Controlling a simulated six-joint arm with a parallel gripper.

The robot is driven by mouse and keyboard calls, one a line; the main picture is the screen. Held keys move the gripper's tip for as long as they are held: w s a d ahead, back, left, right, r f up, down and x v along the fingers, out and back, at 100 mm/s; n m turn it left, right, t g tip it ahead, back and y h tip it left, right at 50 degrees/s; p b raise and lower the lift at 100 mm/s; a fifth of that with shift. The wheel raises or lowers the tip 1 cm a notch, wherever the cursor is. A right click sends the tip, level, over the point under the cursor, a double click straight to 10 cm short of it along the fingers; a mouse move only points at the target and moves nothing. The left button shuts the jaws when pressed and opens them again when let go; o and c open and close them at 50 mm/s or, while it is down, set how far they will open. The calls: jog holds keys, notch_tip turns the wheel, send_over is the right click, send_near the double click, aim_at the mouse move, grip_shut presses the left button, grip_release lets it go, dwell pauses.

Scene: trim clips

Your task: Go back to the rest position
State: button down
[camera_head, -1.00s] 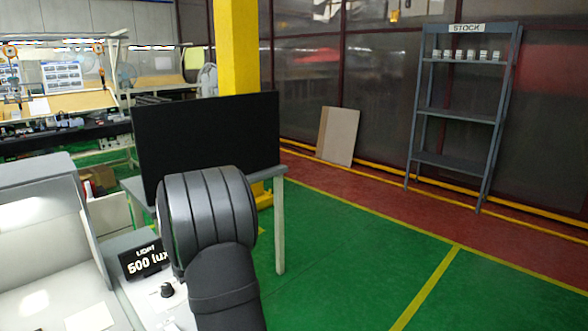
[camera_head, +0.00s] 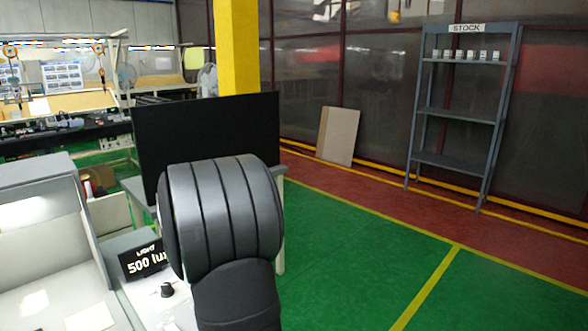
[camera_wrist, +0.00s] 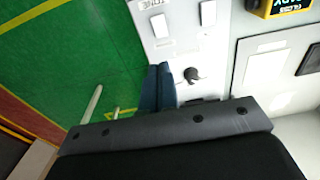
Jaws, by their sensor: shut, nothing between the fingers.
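My gripper (camera_wrist: 159,68) shows in the wrist view as two dark blue fingers side by side, shut with nothing between them. It is over the edge of a white panel (camera_wrist: 219,20), beside a black knob (camera_wrist: 192,75), with green floor to its left. I cannot tell its height above the panel. In the head view, only a dark grey, ribbed part of my own arm shows at the lower middle; the gripper is hidden there. No trim clips can be made out in either view.
A grey light booth (camera_head: 38,190) stands at the left, beside a "500 lux" display (camera_head: 146,261). A black screen (camera_head: 205,125) on a table (camera_head: 279,205) is behind my arm. A stock shelf (camera_head: 460,115) stands at the back right. Green floor (camera_head: 360,260) at the right is clear.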

notch_tip(320, 180, up, 6)
jog(key=s+d, duration=0.2)
jog(key=shift+s+r+t+y, duration=0.15)
jog(key=shift+r+t+y, duration=0.1)
jog(key=shift+t+y, duration=0.05)
jog(key=c, duration=1.9)
grip_release()
jog(key=shift+a, duration=0.15)
jog(key=shift+c, duration=0.2)
jog(key=o, duration=1.4)
jog(key=a, duration=0.3)
jog(key=w+a+r+t+y, duration=0.1)
jog(key=a, duration=0.2)
jog(key=w+a+t+y, duration=0.1)
jog(key=a, duration=0.1)
jog(key=shift+a+r, duration=0.25)
jog(key=shift+a, duration=0.15)
jog(key=o, duration=0.5)
jog(key=x, duration=0.9)
jog(key=shift+w+a+f, duration=0.2)
jog(key=shift+a+f, duration=0.05)
jog(key=shift+f, duration=0.05)
jog(key=shift+o, duration=0.2)
jog(key=v, duration=1)
jog(key=shift+c, duration=0.2)
